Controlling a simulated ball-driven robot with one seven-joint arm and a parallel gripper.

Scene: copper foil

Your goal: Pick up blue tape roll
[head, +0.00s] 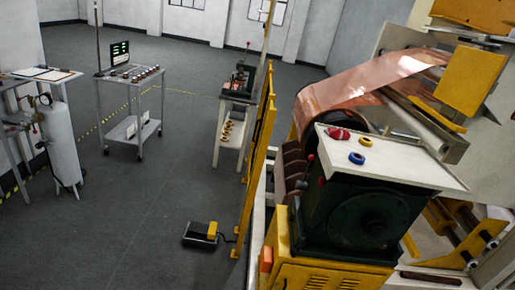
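A small blue tape roll (357,158) lies flat on a white tray-like top (410,170) above a dark green machine housing, right of the picture's middle. A yellow ring (366,142), which looks like another tape roll, lies just behind and to the right of it, apart from it. A red object (338,134) lies to the left and further back on the same top. My gripper does not show in the head view.
A copper foil roll (365,80) and yellow machine parts rise behind the white top. A yellow guard post (262,140) stands to its left. A cart (132,128), a gas cylinder (62,145) and a foot pedal (201,233) stand on open grey floor.

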